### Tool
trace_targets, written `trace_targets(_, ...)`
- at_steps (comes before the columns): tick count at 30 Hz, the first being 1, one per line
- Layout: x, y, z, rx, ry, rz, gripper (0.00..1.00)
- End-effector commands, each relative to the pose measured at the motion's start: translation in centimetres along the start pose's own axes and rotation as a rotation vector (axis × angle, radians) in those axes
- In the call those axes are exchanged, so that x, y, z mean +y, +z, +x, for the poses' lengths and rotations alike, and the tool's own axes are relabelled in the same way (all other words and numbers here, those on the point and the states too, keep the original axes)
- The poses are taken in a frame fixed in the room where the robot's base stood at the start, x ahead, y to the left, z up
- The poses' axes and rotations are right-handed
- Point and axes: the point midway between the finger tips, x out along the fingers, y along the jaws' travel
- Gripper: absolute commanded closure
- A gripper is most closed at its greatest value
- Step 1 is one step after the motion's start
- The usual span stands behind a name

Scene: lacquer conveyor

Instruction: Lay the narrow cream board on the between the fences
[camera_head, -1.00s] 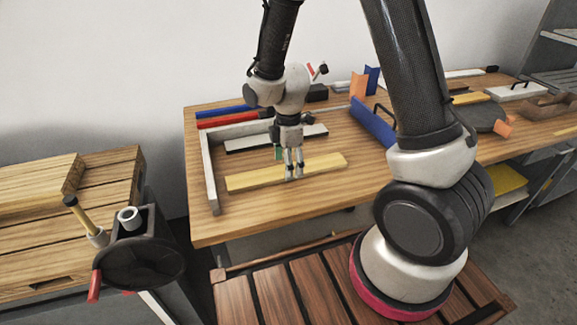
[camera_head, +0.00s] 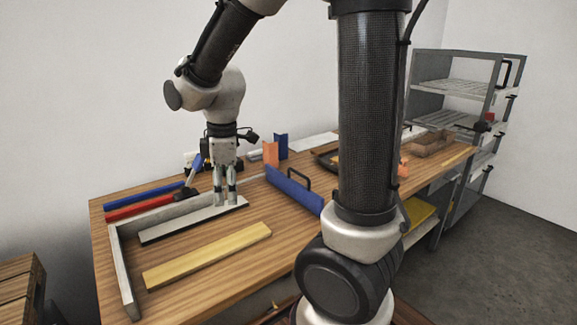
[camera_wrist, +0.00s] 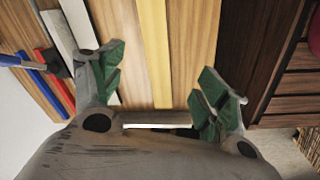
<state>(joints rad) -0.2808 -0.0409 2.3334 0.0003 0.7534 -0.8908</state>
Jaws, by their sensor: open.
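A narrow pale cream-yellow board (camera_head: 205,256) lies flat on the workbench, apart from the pale fences. One fence (camera_head: 165,217) runs along the back and a shorter one (camera_head: 122,270) meets it at the left corner. A whitish strip with a dark edge (camera_head: 180,226) lies inside that corner. My gripper (camera_head: 226,204) points down, open and empty; in the head view its fingertips overlap the strip's right end, behind the cream board.
Blue (camera_head: 145,194) and red (camera_head: 140,208) bars lie behind the back fence. A blue block with a dark handle (camera_head: 293,190) stands right of my gripper, with orange (camera_head: 270,154) and blue uprights behind. Bare bench lies around the cream board.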

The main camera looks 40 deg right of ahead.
Motion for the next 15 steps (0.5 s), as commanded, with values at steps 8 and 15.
trace_targets(8, -5.6, 10.5, -9.5, 0.141, 0.140, 0.762, 0.25)
trace_targets(15, -9.5, 14.4, -11.5, 0.225, 0.184, 1.118, 0.25)
